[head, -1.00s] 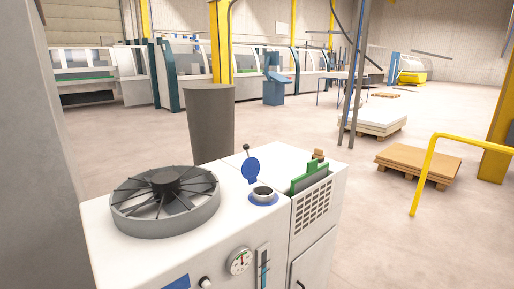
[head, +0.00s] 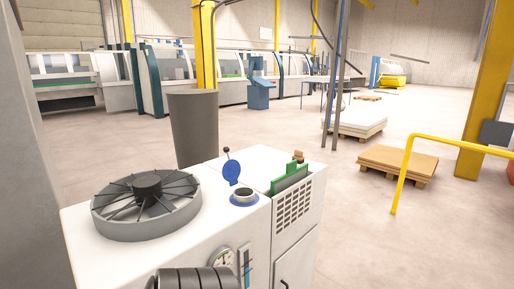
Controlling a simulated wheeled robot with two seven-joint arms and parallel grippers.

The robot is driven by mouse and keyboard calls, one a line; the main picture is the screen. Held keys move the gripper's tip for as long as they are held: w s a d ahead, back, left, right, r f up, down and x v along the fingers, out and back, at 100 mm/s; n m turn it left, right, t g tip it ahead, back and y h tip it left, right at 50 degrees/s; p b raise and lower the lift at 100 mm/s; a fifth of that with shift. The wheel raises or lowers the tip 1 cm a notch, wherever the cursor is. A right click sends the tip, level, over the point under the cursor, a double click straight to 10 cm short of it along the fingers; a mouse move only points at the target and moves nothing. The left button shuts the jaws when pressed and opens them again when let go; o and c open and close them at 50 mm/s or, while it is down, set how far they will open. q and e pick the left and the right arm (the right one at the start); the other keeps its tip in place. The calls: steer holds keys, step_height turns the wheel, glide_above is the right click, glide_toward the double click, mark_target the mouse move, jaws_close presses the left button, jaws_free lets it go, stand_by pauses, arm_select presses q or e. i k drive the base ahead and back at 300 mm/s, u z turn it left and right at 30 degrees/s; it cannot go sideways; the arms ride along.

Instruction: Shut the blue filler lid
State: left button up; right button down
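The blue filler lid (head: 231,173) stands open and upright at the back of the round filler neck (head: 244,196). The neck has a blue collar and a dark opening, and sits on the white top of the machine cabinet (head: 221,214). A dark ribbed cylinder, which looks like part of my own arm, shows at the bottom edge in front of the cabinet. Neither gripper's fingers are in view.
A large round fan (head: 147,204) sits left of the filler. A black-knobbed lever (head: 227,153) and a grey column (head: 193,130) stand behind. A green panel (head: 290,178) stands in a slot at right. A gauge (head: 222,259) is on the front. A yellow rail (head: 403,180) stands farther right.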

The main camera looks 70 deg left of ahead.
mark_target(231, 169)
steer(key=i, duration=1.6)
steer(key=u, duration=2.75)
